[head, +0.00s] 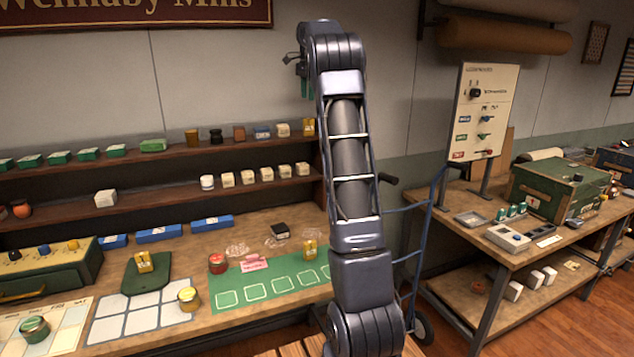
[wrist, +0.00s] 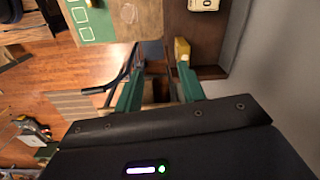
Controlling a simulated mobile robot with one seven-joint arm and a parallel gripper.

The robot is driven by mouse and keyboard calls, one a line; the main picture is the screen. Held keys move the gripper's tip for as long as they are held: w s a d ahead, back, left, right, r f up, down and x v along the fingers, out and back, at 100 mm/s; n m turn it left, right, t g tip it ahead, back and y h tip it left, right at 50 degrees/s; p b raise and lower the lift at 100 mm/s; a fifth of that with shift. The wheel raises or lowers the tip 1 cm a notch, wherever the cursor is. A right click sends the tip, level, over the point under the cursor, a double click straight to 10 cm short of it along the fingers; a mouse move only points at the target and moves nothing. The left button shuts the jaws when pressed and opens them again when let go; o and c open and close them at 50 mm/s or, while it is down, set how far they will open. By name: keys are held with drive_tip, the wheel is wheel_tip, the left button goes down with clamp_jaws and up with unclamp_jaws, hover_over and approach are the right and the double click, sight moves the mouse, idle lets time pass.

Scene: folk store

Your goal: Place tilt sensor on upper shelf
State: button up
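My gripper (head: 304,88) is raised near the back wall, its green fingers pointing down above the right end of the upper shelf (head: 228,141). In the wrist view my gripper (wrist: 160,72) has its fingers apart with nothing between them. A small yellow block (head: 309,127) stands on the shelf's right end, below the fingers; it also shows in the wrist view (wrist: 182,50), just beyond the right fingertip. Similar yellow pieces sit on the green stand (head: 145,262) and the green mat (head: 310,248). I cannot tell by looks which is the tilt sensor.
Several small jars and boxes line the upper shelf left of the yellow block, a cream box (head: 283,130) being closest. The lower shelf (head: 150,203) holds several cream blocks. A blue hand truck (head: 428,220) stands between the bench and the right table (head: 560,250).

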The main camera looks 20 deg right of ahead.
drive_tip(key=s+a+f+n+t, duration=0.1)
drive_tip(key=s+a+n, duration=0.35)
drive_tip(key=s, duration=0.85)
drive_tip(key=s+a+f+n+t, duration=0.1)
drive_tip(key=s+a+n, duration=0.35)
drive_tip(key=s, duration=0.85)
drive_tip(key=s+a+f+n+t, duration=0.1)
drive_tip(key=s+a+f+n, duration=0.2)
drive_tip(key=s+f, duration=0.5)
drive_tip(key=s+a+f+n+t, duration=0.1)
drive_tip(key=s+a+f+n, duration=0.2)
drive_tip(key=s+f, duration=0.6)
drive_tip(key=s+n, duration=0.1)
drive_tip(key=s, duration=0.5)
drive_tip(key=shift+a+f, duration=0.25)
drive_tip(key=shift+a, duration=0.15)
drive_tip(key=shift+o, duration=0.4)
